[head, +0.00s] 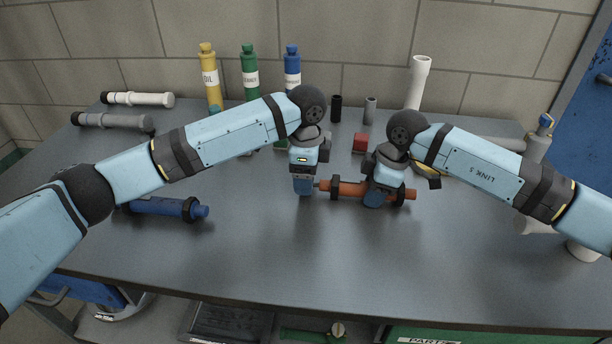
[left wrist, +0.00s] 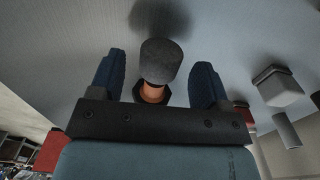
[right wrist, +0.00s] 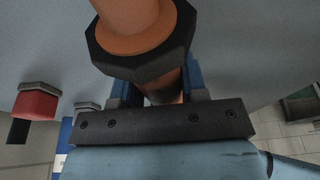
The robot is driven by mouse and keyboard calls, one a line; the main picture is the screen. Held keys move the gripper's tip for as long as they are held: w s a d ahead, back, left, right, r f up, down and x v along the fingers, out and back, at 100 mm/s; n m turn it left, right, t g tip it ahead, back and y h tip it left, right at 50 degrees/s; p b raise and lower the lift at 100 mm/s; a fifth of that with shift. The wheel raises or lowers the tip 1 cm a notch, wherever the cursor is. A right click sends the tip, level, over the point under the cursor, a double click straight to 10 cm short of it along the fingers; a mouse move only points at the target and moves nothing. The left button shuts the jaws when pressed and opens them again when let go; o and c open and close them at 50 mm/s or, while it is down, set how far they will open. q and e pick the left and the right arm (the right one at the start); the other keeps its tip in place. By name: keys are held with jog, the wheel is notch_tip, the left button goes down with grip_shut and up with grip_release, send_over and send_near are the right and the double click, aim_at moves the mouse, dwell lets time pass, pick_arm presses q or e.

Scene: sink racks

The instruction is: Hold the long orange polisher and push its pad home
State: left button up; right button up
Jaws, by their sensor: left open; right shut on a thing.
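The long orange polisher (head: 347,189) lies level just above or on the table, with black collars near both ends. My right gripper (head: 376,200) is shut on its orange body near the right end; the right wrist view shows the body (right wrist: 135,25) and a black collar close to the fingers (right wrist: 155,95). The grey pad (left wrist: 160,62) is at the left end. My left gripper (head: 303,190) is open at that end, and in the left wrist view its blue fingers (left wrist: 156,85) stand either side of the pad, apart from it. How far the pad sits in is unclear.
A blue tool (head: 165,208) lies at the left. Grey (head: 110,121) and white (head: 138,99) cylinders lie at the back left. Yellow (head: 209,80), green (head: 249,75) and blue (head: 292,70) bottles stand behind. A red block (head: 361,143) is behind the polisher. The front middle table is clear.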

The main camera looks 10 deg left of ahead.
pick_arm(q)
jog(key=shift+f, duration=1.35)
jog(key=c, duration=0.9)
